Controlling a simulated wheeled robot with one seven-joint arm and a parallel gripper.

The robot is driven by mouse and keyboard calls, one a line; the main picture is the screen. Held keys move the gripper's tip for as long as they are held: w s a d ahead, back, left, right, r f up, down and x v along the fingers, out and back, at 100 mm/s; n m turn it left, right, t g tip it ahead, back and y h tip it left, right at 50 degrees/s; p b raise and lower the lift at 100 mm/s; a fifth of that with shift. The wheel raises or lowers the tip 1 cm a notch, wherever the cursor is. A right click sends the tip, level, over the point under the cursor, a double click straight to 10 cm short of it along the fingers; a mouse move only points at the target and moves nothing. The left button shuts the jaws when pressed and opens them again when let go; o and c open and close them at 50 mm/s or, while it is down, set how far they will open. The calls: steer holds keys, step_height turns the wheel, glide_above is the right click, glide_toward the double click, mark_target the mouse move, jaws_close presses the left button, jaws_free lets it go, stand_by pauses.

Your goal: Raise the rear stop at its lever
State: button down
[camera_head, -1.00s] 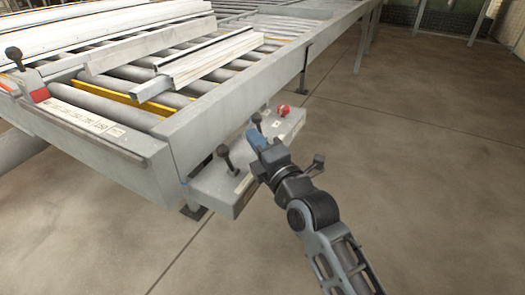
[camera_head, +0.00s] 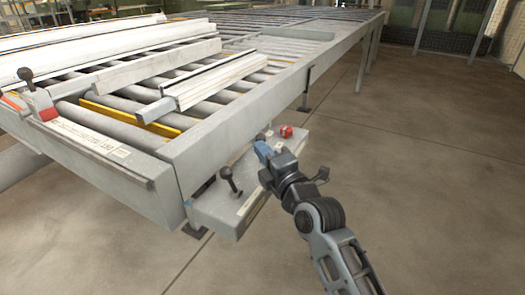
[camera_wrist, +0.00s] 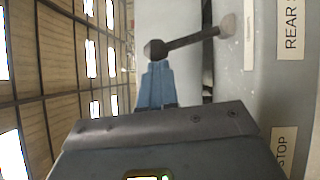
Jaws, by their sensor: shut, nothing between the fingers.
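In the wrist view, a lever with a black knob (camera_wrist: 155,50) and a dark rod stands out from a pale panel, beside a label partly reading "REAR S" (camera_wrist: 290,28). My gripper's blue fingers (camera_wrist: 155,80) are shut and empty, with their tips right at the underside of the knob. Whether they touch it I cannot tell. In the head view my gripper (camera_head: 262,149) is at the far part of the grey control panel (camera_head: 215,208), and it partly hides the lever there. The rear stop itself I cannot make out.
A second black-knobbed lever (camera_head: 228,180) stands on the panel's near part. A red button (camera_head: 286,131) is just beyond my gripper. The roller table (camera_head: 215,135) with metal profiles (camera_head: 215,80) is behind the panel. The floor (camera_head: 430,190) at right is clear.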

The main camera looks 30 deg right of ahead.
steer(key=shift+w+d+r+m+g+p, duration=0.45)
steer(key=shift+d+r+m+g+p, duration=0.25)
steer(key=shift+m+p, duration=0.25)
steer(key=shift+w+d+r+m+g+p, duration=0.35)
steer(key=shift+d+m+p, duration=0.1)
steer(key=shift+m, duration=0.1)
steer(key=shift+w+d+m+g+y+p, duration=0.25)
steer(key=shift+w+d+m+g+p, duration=0.1)
steer(key=shift+w+d+m+g, duration=0.2)
steer(key=shift+w+d+m+g+y+p, duration=0.3)
steer(key=shift+d+m+g, duration=0.1)
steer(key=shift+d+m, duration=0.25)
steer(key=shift+h, duration=0.25)
steer(key=shift+r, duration=0.1)
